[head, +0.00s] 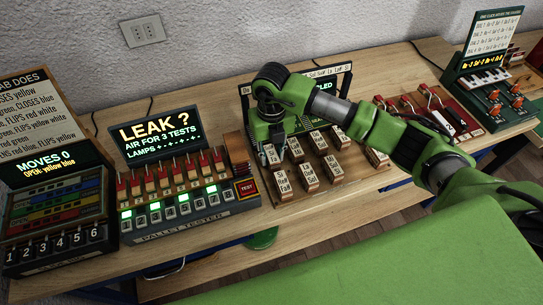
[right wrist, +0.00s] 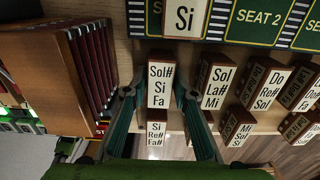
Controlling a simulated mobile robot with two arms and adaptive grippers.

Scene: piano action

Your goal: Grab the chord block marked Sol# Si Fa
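The chord block marked Sol# Si Fa (right wrist: 160,86) is a wooden block with a white label, in the middle of the right wrist view. My right gripper (right wrist: 156,97) is open, with one dark green finger on each side of this block and a small gap showing on both sides. In the head view my right gripper (head: 281,160) points down at the left end of the block rows, and it largely hides the block there. The block marked Si Re# Fa# (head: 282,183) is just in front of it. My left gripper is not in view.
Other chord blocks, such as Sol La# Mi (right wrist: 217,84) and Do Re# Sol (right wrist: 265,90), stand close to the right. A wooden case with red slats (right wrist: 92,68) is on the left. The green seat board (right wrist: 258,22) lies behind. The pallet tester (head: 185,222) stands further left.

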